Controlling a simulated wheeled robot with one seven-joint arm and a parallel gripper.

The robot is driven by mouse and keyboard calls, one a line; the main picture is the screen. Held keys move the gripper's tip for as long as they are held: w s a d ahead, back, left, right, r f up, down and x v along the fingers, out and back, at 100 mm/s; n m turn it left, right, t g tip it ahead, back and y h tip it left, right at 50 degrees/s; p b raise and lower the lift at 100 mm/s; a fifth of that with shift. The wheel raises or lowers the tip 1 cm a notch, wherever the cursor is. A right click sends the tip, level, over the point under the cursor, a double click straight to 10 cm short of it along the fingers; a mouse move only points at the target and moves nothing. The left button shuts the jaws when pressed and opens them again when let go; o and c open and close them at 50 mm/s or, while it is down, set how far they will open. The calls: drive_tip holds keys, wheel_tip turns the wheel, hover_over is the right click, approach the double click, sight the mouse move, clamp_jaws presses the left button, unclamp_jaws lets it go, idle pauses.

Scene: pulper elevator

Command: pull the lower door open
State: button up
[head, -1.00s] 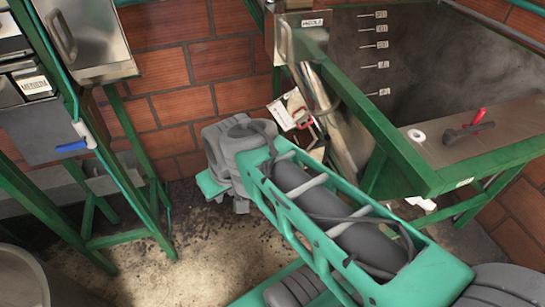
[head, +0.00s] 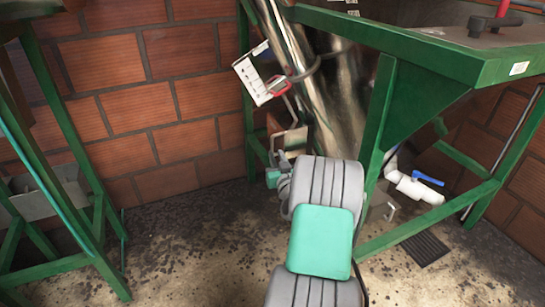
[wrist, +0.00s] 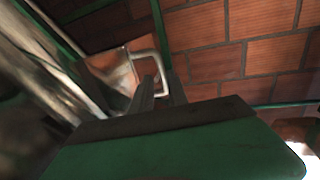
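A pale U-shaped handle (wrist: 152,72) on a shiny metal panel (wrist: 112,70), which looks like the lower door, shows in the wrist view just beyond my gripper (wrist: 161,90). The two dark fingers stand apart with a narrow gap, and the handle lies behind their tips. I cannot tell whether they touch it. In the head view my arm hides the fingers.
A green steel frame (head: 378,150) stands right of my arm. A metal chute (head: 315,95) slants down behind it, with a white box (head: 252,80) beside it. A white pipe with a blue valve (head: 417,187) is at right. Stained floor (head: 190,240) is clear at left.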

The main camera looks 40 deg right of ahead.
sight(272, 147)
drive_tip(key=x, duration=0.6)
drive_tip(key=shift+w+r+b, duration=0.1)
drive_tip(key=shift+b, duration=0.3)
drive_tip(key=shift+c, duration=0.5)
clamp_jaws()
idle(0.4)
